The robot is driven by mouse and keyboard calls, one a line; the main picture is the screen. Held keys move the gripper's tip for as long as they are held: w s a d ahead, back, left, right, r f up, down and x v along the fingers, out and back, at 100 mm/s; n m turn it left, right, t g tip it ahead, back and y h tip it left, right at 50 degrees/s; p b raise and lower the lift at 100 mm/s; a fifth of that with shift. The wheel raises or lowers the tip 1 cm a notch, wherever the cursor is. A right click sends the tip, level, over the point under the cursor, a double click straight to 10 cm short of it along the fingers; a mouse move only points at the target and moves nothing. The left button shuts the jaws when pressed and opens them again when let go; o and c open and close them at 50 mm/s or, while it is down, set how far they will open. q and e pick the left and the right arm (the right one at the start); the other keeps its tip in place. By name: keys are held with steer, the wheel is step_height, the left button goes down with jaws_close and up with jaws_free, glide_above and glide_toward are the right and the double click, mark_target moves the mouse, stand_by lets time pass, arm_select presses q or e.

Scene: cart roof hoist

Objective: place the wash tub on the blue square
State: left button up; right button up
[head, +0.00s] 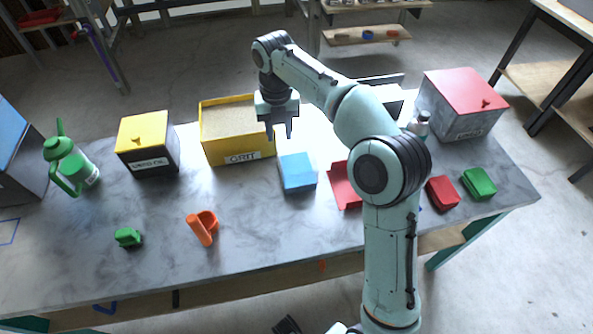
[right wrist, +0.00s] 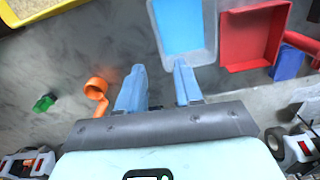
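The wash tub (head: 297,172) looks like a small rectangular tub, blue inside, standing on the grey table in front of and right of the yellow GRIT bin. In the right wrist view the tub (right wrist: 183,30) has a pale rim and lies just beyond my fingertips. My right gripper (head: 281,135) points down, open and empty, over the area behind the tub. In the right wrist view its two blue fingers (right wrist: 160,70) stand apart with bare table between them. A blue square outline (head: 8,231) is on the table at the far left, partly cut off. My left gripper is out of view.
The yellow GRIT bin (head: 238,130) is close to my right gripper. A red tray (head: 343,187) stands right of the tub, partly behind my arm. An orange holder (head: 203,227) and a green piece (head: 128,237) lie on the left half. A green can (head: 70,165) stands farther left.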

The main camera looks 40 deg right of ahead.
mark_target(280, 162)
steer(key=shift+n, duration=0.4)
step_height(280, 162, down, 7)
steer(key=shift+a+f+b, duration=0.1)
steer(key=shift+b, duration=1)
steer(key=shift+w+f+b, duration=0.2)
steer(key=shift+f+b, duration=0.55)
steer(key=shift+f, duration=2.35)
steer(key=shift+r, duration=0.1)
jaws_close()
